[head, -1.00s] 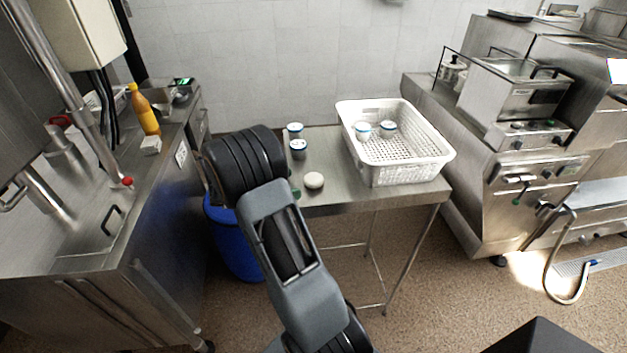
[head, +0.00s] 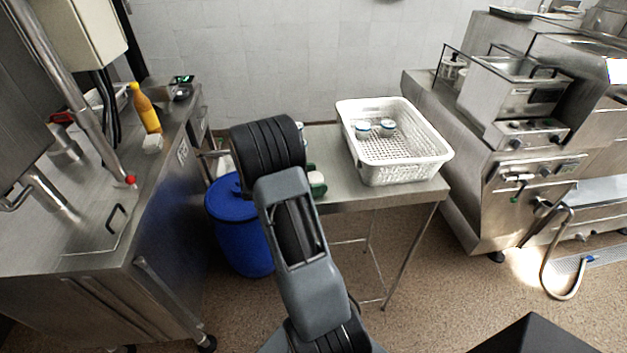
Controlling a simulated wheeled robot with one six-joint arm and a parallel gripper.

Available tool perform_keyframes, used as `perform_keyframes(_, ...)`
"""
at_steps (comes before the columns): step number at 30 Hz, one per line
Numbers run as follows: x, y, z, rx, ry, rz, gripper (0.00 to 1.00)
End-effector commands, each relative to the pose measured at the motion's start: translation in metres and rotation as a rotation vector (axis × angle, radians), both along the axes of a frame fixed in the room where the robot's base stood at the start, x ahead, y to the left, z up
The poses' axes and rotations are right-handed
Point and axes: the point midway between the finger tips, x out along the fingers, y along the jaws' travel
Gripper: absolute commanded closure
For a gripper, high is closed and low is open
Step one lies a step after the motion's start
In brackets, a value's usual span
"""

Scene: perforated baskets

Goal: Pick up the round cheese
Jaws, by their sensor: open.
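The round cheese (head: 316,177) is a small pale disc near the front edge of the steel table, in the head view. My arm hides part of it. A green part of my gripper (head: 318,189) shows at the cheese's near side. The rest of my gripper is hidden behind my black arm joint. I cannot tell whether the fingers touch the cheese.
A white perforated basket (head: 433,168) stands at the right of the table (head: 343,189) with two blue-and-white containers (head: 387,127) inside. A blue barrel (head: 240,235) stands left of the table. The table between cheese and basket is clear.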

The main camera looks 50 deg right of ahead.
Motion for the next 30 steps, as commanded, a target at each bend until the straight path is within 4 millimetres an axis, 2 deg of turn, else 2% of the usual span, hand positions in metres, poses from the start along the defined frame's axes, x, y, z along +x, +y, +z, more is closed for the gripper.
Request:
perform_keyframes(2,0.0,0.0,0.0,0.0,0.0,0.0,0.11)
perform_keyframes(18,0.0,0.0,0.0,0.0,-0.001,0.0,0.63)
perform_keyframes(26,0.0,0.0,0.003,-0.001,-0.002,0.0,0.63)
perform_keyframes(30,0.001,0.0,0.018,-0.003,-0.005,0.0,0.63)
